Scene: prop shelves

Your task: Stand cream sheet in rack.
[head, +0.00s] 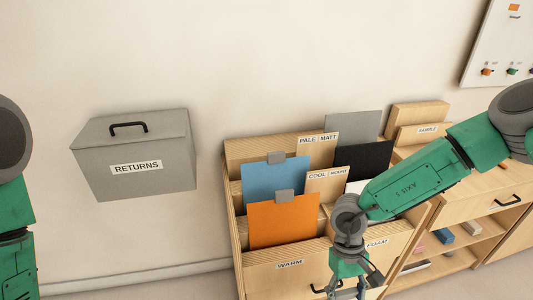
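The wooden rack (234,150) has stepped slots labelled PALE, MATT, COOL, MOUNT, WARM and FOAM. A blue sheet (270,183) and an orange sheet (282,222), each with a grey tab on top, stand in its left side. A grey sheet (354,127) and a black sheet (368,160) stand in its right side. A whitish sheet (355,187) shows partly behind my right arm; I cannot tell if it is cream. No clearly cream sheet shows. My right gripper (348,292) hangs in front of the rack, cut by the bottom edge; its grip is unclear. My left gripper is out of view.
A grey lidded RETURNS box (135,160) is at the wall on the left. A wooden cabinet (470,215) with a drawer and open shelves stands to the right, with a SAMPLE holder (420,132) on top. A panel (502,45) hangs at upper right.

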